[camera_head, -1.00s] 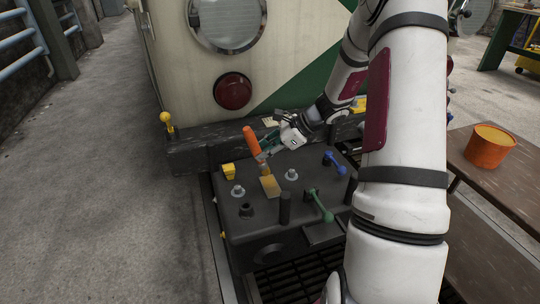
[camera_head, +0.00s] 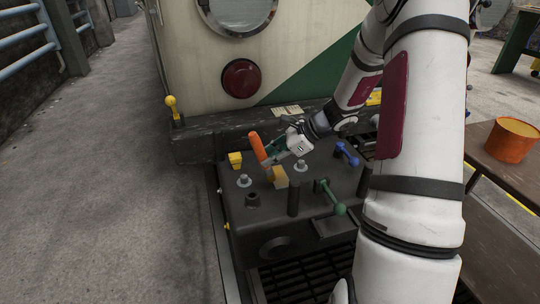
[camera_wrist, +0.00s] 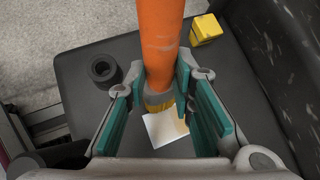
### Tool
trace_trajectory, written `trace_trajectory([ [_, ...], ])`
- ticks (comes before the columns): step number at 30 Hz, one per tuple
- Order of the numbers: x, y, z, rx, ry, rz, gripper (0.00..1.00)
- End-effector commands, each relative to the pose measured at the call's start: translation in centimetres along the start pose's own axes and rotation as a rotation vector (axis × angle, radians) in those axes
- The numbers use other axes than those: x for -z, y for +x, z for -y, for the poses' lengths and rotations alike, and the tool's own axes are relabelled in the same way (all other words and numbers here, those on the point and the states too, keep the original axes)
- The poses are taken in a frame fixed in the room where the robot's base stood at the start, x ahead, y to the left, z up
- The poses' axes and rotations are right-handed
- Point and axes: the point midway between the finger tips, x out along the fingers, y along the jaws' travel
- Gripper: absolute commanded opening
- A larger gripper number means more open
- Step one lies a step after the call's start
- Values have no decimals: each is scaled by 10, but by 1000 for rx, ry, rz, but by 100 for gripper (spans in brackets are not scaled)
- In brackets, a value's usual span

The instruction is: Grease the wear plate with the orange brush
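My gripper (camera_head: 277,148) is shut on the orange brush (camera_head: 258,147), over the top of the black box (camera_head: 300,210). In the wrist view, the brush (camera_wrist: 160,35) runs between the teal finger pads, its handle toward the camera. Its yellowish bristle end (camera_wrist: 158,101) points down at the wear plate, a pale square (camera_wrist: 160,130) on the box. The bristles overlap the plate's upper edge; I cannot tell for certain whether they touch it. In the head view the plate (camera_head: 281,181) is small and partly hidden; a yellowish patch shows beside the bristles.
A yellow block (camera_head: 235,159), bolts, a black post (camera_head: 293,198), a green lever (camera_head: 331,198) and a blue lever (camera_head: 347,154) stand on the box around the plate. An orange bucket (camera_head: 508,146) with yellow contents stands on the bench at right. The tram front rises behind.

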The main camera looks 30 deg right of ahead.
Motion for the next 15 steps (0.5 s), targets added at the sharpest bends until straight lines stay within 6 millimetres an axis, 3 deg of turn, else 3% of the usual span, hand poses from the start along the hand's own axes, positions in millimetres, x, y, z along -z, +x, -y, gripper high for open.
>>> trace_trajectory([
  [1, 0, 0, 0, 0, 0, 0, 13],
  [3, -1, -1, 0, 1, 0, 0, 0],
  [15, 0, 0, 0, 1, 0, 0, 0],
])
